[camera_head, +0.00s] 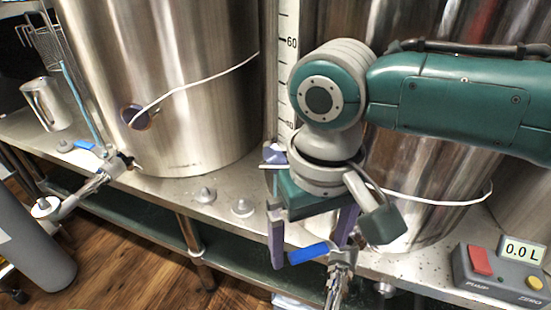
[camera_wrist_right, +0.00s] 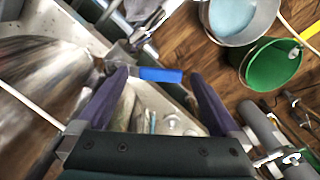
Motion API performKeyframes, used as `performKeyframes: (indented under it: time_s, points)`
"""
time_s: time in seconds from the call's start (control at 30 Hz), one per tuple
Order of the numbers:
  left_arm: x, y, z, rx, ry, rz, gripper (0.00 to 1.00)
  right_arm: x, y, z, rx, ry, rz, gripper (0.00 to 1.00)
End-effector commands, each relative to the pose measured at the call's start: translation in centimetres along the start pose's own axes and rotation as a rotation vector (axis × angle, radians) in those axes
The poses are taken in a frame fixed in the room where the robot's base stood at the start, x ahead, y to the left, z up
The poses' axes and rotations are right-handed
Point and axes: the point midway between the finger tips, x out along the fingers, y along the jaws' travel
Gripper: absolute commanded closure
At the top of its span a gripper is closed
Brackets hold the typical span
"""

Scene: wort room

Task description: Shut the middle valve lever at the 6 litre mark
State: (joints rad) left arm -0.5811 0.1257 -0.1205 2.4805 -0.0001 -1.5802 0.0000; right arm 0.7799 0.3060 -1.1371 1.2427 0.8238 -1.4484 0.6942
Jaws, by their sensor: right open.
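The middle valve's blue lever (camera_head: 308,254) sits on a metal valve (camera_head: 338,285) at the front edge of the steel bench, lying roughly sideways. My right gripper (camera_head: 309,249) is open, with its purple fingers pointing down, one on each side of the lever. In the right wrist view the blue lever (camera_wrist_right: 161,75) lies between the tips of the open gripper (camera_wrist_right: 159,80), with a gap to the right finger; contact with the left one is unclear. A display (camera_head: 521,250) on the grey box reads 0.0 L. My left gripper is not in view.
Large steel kettles (camera_head: 170,80) stand along the bench. Another valve with a blue lever (camera_head: 84,145) is at the left. The grey box has a red button (camera_head: 480,261). In the right wrist view, a green bucket (camera_wrist_right: 272,70) and a pot of bluish liquid (camera_wrist_right: 232,18) are below.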

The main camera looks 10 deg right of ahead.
Motion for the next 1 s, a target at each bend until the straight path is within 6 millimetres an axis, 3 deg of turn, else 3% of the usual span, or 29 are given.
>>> performKeyframes:
  time_s: [0.07,0.9,1.0]
  points:
    - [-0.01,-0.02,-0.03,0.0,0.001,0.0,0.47,-0.02,-0.01,0.01,0.0,0.0,0.0,0.03]
    - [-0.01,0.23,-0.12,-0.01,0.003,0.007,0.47,-0.04,0.01,-0.01,0.0,0.0,0.0,0.98]
    - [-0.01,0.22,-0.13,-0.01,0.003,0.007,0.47,-0.04,0.01,-0.01,0.0,0.0,0.0,1.0]
